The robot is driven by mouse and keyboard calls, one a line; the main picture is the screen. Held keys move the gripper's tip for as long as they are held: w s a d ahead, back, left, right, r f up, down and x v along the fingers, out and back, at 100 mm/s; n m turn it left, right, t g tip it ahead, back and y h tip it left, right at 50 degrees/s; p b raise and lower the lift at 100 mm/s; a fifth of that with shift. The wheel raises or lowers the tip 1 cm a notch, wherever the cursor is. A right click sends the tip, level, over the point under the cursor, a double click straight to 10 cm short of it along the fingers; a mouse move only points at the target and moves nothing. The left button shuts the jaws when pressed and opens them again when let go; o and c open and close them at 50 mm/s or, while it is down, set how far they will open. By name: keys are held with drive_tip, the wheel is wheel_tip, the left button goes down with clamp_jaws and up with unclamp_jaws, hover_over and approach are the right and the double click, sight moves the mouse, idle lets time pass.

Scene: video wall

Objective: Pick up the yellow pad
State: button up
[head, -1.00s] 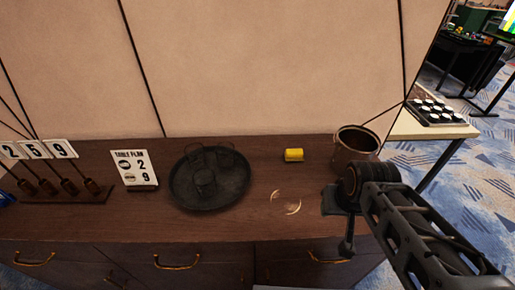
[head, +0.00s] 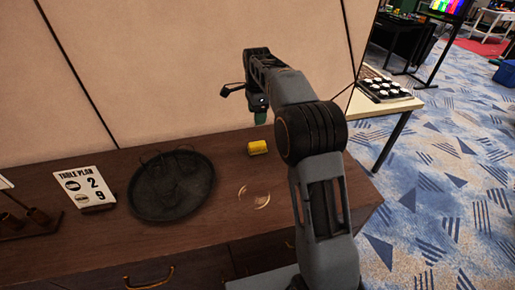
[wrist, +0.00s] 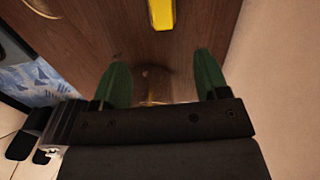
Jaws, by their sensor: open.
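The yellow pad (head: 258,147) is a small block on the dark wooden cabinet top, near the back wall. It also shows at the top edge of the wrist view (wrist: 161,14), partly cut off. My gripper (head: 260,117) is above the cabinet top, close to the wall and near the pad in the head view. In the wrist view its two green fingers (wrist: 161,60) stand apart with nothing gripped. The pad lies beyond the fingertips, roughly in line with the gap between them.
A table plan sign (head: 85,188) stands further left. A faint clear ring (head: 254,197) lies in front of the pad. A white table (head: 384,122) is at right. My arm blocks part of the cabinet's right end.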

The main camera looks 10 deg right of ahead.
hover_over(257, 144)
drive_tip(key=shift+m, duration=0.3)
drive_tip(key=f, duration=0.8)
drive_tip(key=shift+w, duration=0.25)
drive_tip(key=shift+s+f, duration=0.1)
drive_tip(key=shift+f, duration=3)
drive_tip(key=shift+c, duration=0.5)
drive_tip(key=c, duration=0.9)
